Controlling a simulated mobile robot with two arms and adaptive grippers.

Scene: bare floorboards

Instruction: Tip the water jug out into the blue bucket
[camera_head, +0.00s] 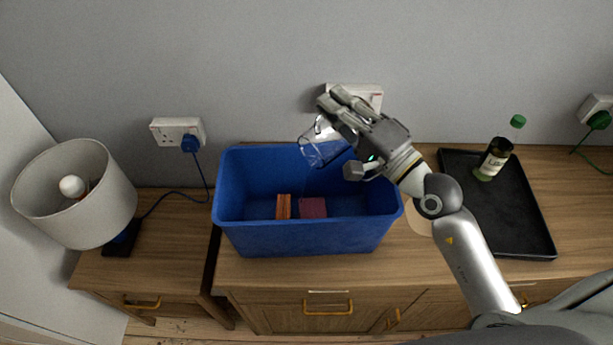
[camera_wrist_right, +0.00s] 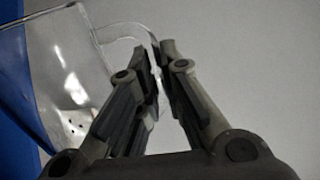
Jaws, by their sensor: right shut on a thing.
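The water jug (camera_head: 322,146) is clear and see-through. It is tilted, and its body hangs over the back part of the blue bucket (camera_head: 305,240). My right gripper (camera_head: 334,102) is shut on the jug's handle, above the bucket's back rim. In the right wrist view the jug (camera_wrist_right: 62,75) is at the left, with its handle between the fingers (camera_wrist_right: 160,75) and a few droplets or specks showing inside. The bucket is a deep rectangular tub on the wooden cabinet, and it shows as a blue strip at the left of the right wrist view (camera_wrist_right: 14,115). My left gripper is not in view.
An orange-brown block (camera_head: 283,207) and a dark red block (camera_head: 313,208) lie inside the bucket. A black tray (camera_head: 520,225) with a green-capped bottle (camera_head: 494,160) is at the right. A lamp (camera_head: 75,200) stands at the left. Wall sockets (camera_head: 177,131) line the wall behind.

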